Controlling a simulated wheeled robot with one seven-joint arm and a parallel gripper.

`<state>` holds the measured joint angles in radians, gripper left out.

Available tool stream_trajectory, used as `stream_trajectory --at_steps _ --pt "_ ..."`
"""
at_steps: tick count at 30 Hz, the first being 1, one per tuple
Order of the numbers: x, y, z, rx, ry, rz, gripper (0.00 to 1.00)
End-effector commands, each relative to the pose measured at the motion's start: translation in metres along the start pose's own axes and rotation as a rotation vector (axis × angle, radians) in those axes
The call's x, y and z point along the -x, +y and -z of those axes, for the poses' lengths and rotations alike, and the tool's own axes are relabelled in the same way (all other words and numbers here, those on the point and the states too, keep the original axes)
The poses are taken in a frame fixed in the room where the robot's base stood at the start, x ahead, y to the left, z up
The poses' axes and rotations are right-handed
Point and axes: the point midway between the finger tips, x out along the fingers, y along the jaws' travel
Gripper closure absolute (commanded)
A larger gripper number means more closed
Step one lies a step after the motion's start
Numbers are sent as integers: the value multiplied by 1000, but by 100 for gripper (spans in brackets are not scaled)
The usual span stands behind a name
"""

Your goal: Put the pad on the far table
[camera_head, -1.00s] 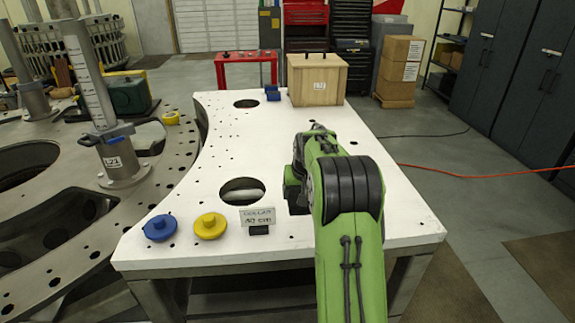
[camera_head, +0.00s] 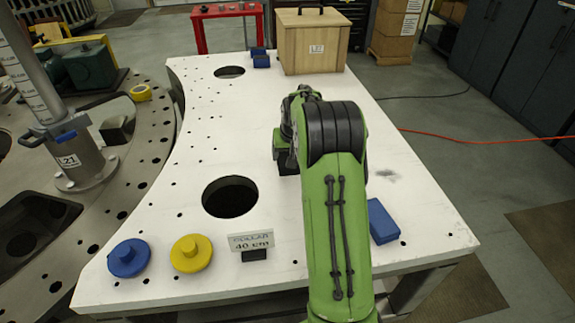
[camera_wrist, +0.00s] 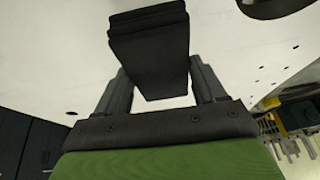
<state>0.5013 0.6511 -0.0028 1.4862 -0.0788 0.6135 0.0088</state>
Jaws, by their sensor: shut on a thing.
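A dark, flat-sided block, which I take to be the pad (camera_wrist: 148,32), sits between the two fingers of my gripper (camera_wrist: 158,70) in the wrist view. My gripper is shut on it, above a white surface. In the head view my green arm reaches over the white table (camera_head: 145,215), and its dark end (camera_head: 286,150) is low over the table's middle; the fingers cannot be made out there.
An orange cable (camera_head: 480,140) crosses the floor.

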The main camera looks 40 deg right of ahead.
Motion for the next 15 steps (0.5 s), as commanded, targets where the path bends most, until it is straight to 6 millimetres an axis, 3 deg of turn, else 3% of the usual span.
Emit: stream_trajectory --at_steps 3,6,15 --pt "-27 1 -12 0 -6 1 59" --pt "-40 2 -17 1 -5 1 59" --pt "-43 2 -18 1 -2 1 59"
